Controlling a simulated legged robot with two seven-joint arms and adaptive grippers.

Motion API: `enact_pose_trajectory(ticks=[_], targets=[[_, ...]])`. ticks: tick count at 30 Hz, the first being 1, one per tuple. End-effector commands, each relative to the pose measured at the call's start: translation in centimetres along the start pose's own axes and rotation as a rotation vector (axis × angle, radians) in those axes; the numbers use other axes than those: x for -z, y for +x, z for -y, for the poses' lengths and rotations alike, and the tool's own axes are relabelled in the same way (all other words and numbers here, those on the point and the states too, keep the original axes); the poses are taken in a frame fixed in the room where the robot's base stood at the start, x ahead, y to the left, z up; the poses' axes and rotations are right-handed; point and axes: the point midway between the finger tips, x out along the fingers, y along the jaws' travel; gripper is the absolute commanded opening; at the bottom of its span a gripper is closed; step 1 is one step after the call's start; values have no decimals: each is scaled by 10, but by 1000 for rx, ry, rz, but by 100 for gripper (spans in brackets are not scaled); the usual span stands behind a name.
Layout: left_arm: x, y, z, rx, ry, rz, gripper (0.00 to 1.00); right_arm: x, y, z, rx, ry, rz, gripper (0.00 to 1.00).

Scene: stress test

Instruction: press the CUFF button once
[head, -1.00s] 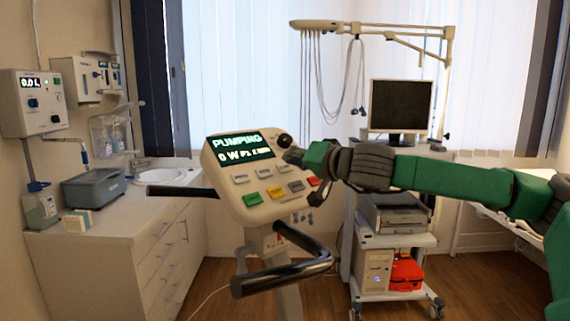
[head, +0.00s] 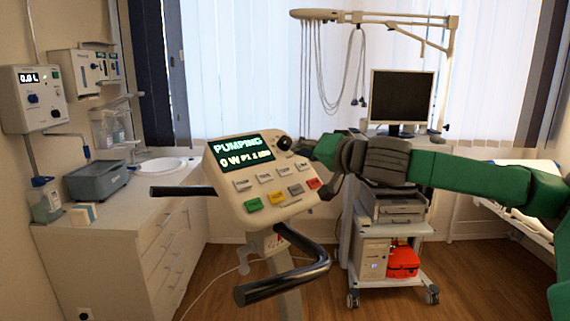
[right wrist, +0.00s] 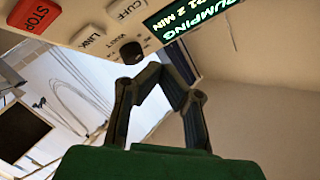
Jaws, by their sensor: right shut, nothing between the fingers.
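The white console (head: 228,192) stands on a post, its lit display (head: 240,152) reading PUMPING. The CUFF button (right wrist: 125,9) is a light key with readable lettering at the top of the right wrist view, beside LINK (right wrist: 91,39). In the head view the CUFF button (head: 284,172) is in the upper key row, its label too small to read. My right gripper (head: 298,147) is shut and empty beside the black knob (head: 284,143). In the wrist view its fingertips (right wrist: 160,68) meet near the knob, apart from CUFF. My left gripper is out of view.
A red STOP key (right wrist: 34,16) is near LINK. Black handlebars (head: 285,275) project below the console. A monitor cart (head: 395,230) stands behind my right arm.

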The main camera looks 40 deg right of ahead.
Motion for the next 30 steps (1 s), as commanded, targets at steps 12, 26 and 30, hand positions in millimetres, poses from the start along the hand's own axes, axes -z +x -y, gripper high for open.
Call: enact_pose_trajectory(ticks=[12, 26, 30], targets=[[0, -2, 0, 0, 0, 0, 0, 3, -4, 3, 0, 2, -1, 0], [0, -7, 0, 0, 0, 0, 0, 22, -30, 21, 0, 2, -2, 0], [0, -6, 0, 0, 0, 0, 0, 28, -38, 27, 1, 1, -3, 0]])
